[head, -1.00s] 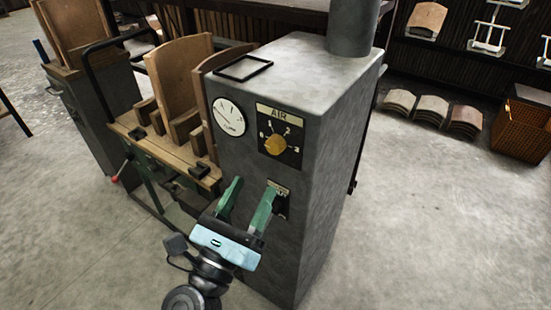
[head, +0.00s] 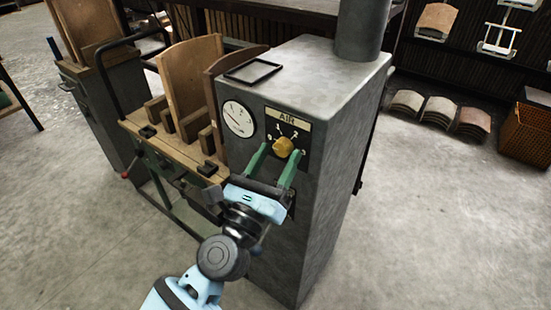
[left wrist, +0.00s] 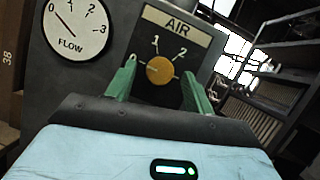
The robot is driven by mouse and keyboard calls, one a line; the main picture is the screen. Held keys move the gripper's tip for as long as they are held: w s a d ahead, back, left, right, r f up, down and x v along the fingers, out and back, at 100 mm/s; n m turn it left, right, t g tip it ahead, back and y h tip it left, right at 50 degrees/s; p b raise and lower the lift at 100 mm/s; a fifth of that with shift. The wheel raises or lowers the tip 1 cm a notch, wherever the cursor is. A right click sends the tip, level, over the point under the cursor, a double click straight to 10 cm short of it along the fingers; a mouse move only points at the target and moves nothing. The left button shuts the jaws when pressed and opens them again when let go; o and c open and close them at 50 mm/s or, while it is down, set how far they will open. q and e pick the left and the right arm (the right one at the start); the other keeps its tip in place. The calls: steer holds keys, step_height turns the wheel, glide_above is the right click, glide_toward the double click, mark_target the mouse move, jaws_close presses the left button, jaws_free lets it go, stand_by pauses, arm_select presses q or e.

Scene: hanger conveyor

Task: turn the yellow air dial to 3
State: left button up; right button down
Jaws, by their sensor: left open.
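The yellow air dial (head: 283,147) sits on a black plate under an AIR label (head: 288,117) on the front of a grey cabinet (head: 325,75). In the left wrist view the dial (left wrist: 160,70) shows between my fingers, with marks 1 and 2 visible above it. Its pointer direction is hard to tell. My left gripper (head: 271,164) is open just below and in front of the dial, its green fingers (left wrist: 157,88) on either side. I cannot tell whether they touch it. My right gripper is in neither view.
A round flow gauge (head: 238,119) is left of the dial; it also shows in the left wrist view (left wrist: 76,29). A wooden bench (head: 170,150) with upright curved boards stands left of the cabinet. An orange basket (head: 527,130) stands far right.

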arm_select(q)
steer(key=c, duration=1)
